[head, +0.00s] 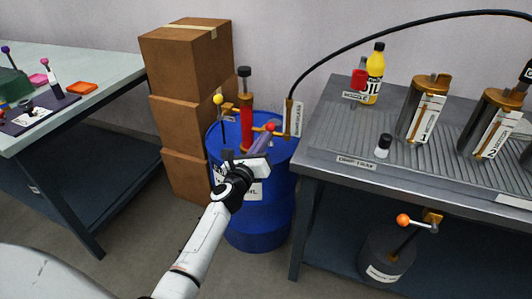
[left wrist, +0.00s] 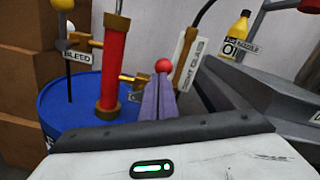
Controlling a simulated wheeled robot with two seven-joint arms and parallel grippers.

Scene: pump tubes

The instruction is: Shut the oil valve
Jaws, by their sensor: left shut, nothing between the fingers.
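A blue drum (head: 262,225) stands on the floor, its label partly hidden by my left arm. On it stands a red pump tube (head: 247,130) with brass fittings and a black top, also in the left wrist view (left wrist: 113,65). A red ball knob (head: 271,127) sits by the brass side pipe toward the sight glass tube (head: 293,118). My left gripper (head: 269,133) is shut and empty, its fingertips at the red knob; contact is unclear. In the left wrist view the knob (left wrist: 163,65) shows just beyond the fingertips (left wrist: 160,82). My right gripper is not in view.
A yellow knob (head: 218,99) labelled BLEED stands left of the tube. Cardboard boxes (head: 185,60) are stacked behind left. A grey bench (head: 315,160) with a yellow oil bottle (head: 374,80) is right. An orange-knobbed handle (head: 403,220) is on a dark container (head: 388,255) below.

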